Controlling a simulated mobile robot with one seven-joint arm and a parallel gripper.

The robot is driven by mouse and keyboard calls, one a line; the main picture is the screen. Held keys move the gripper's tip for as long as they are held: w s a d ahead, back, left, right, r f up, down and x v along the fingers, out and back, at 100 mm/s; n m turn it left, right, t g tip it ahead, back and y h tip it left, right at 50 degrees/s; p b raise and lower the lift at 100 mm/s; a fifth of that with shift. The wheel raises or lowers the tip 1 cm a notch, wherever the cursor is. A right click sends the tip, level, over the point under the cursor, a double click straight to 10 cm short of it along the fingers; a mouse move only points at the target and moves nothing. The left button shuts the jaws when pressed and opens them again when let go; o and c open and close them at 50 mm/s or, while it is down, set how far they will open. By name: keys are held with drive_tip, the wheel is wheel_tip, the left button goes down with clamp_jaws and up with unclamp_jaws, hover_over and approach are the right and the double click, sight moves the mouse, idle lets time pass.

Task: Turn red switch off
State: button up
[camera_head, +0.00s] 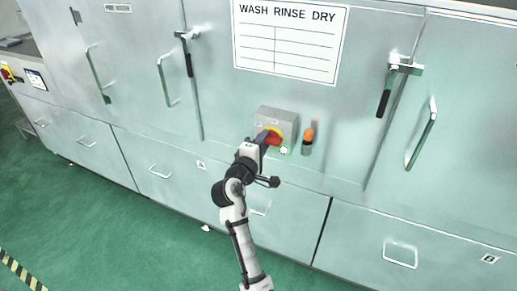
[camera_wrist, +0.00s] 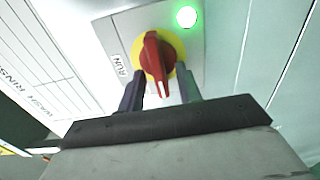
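The red switch (camera_wrist: 153,57) is a rotary handle on a round yellow plate (camera_wrist: 178,46), set on a grey box on the machine front. In the wrist view its handle lies nearly upright in the picture, and a "RUN" label (camera_wrist: 121,66) is to its left. My gripper (camera_wrist: 160,88) is at the switch, with one dark finger on each side of the handle's lower end. Gaps show between the fingers and the handle, so it looks open around it. In the head view the switch (camera_head: 275,135) is partly hidden by my gripper (camera_head: 266,137).
A green light (camera_wrist: 186,17) glows beside the switch. An orange-topped knob or lamp (camera_head: 308,136) is right of the grey box (camera_head: 278,117). Door handles (camera_head: 421,134) and latches (camera_head: 384,92) stick out from the panels. The green floor is clear.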

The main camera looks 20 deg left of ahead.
drive_tip(key=s+b, duration=0.3)
drive_tip(key=s, duration=1)
drive_tip(key=shift+s+a+b, duration=0.25)
drive_tip(key=shift+s+b, duration=0.1)
drive_tip(key=shift+b, duration=0.05)
